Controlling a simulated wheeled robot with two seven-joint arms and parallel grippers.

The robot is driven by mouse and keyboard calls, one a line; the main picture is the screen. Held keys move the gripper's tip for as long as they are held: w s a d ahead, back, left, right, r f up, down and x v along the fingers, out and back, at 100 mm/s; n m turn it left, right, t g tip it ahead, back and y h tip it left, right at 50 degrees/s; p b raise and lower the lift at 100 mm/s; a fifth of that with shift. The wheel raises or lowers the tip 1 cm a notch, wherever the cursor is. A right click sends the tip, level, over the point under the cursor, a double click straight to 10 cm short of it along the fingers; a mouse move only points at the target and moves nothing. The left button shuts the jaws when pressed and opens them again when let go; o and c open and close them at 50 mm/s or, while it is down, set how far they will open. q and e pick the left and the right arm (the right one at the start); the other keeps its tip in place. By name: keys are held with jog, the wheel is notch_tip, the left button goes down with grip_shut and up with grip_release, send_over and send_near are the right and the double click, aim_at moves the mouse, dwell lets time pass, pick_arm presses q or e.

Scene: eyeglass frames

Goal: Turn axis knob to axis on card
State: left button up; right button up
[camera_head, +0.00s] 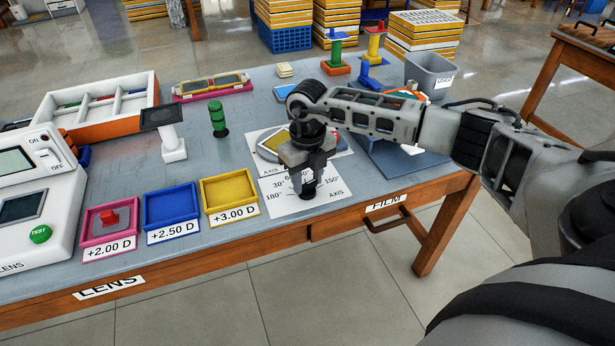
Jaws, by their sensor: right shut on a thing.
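The axis card (283,206) is a white sheet near the table's front edge, printed with angle marks such as 30°, 150° and 180° and the word AXIS. The dark axis knob (307,193) sits on this card, mostly covered by my gripper. My right gripper (306,181) points down over the card and is shut on the knob. The knob's pointer direction is hidden. A second white card marked AXIS (330,151) lies just behind, partly under a grey round plate with a yellow-framed piece. My left gripper is not in view.
Pink, blue (171,212) and yellow (229,192) trays with diopter labels stand left of the card. A white lens machine (40,205) is at far left. A green post (217,118) and grey bin (430,76) stand farther back.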

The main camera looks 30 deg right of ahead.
aim_at(308, 182)
jog(key=shift+w, duration=0.1)
jog(key=o, duration=1)
notch_tip(308, 182, up, 16)
jog(key=shift+b, duration=0.3)
